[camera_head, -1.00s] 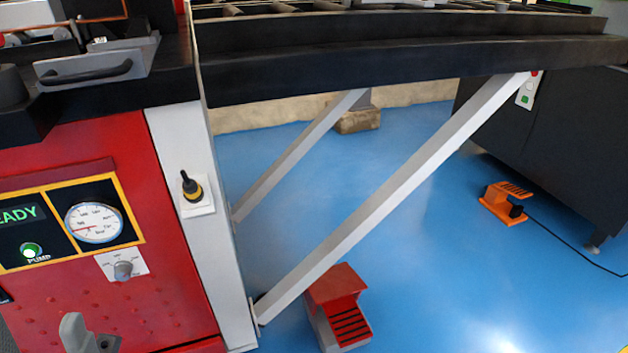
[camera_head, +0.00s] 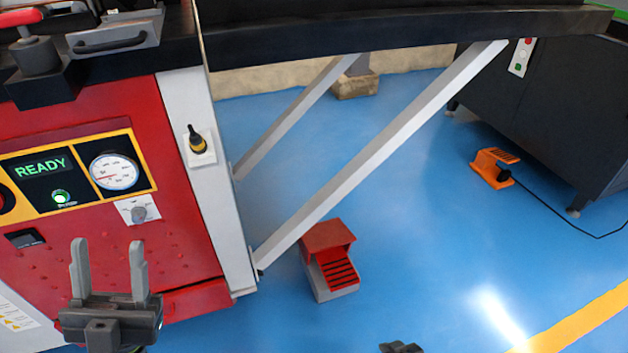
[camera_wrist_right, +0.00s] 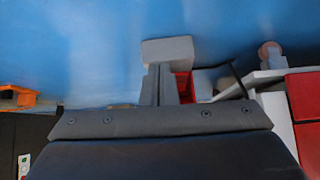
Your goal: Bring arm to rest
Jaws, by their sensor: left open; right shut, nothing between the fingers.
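My left gripper (camera_head: 110,262) is at the lower left of the head view, its two grey fingers upright and well apart with nothing between them. It appears in front of the red machine's lower panel; I cannot tell the exact gap. My right gripper (camera_wrist_right: 163,84) shows in the right wrist view with its fingers together and nothing held. In the head view only a small dark part of it (camera_head: 400,347) shows at the bottom edge. Most of both arms is out of view.
The red machine (camera_head: 180,240) has a lit READY panel (camera_head: 40,168) and a black switch (camera_head: 195,140). White braces (camera_head: 380,150) support a dark bed. A red foot pedal (camera_head: 330,262) and an orange pedal (camera_head: 495,168) with a cable stand on the blue floor. The lower right floor is clear.

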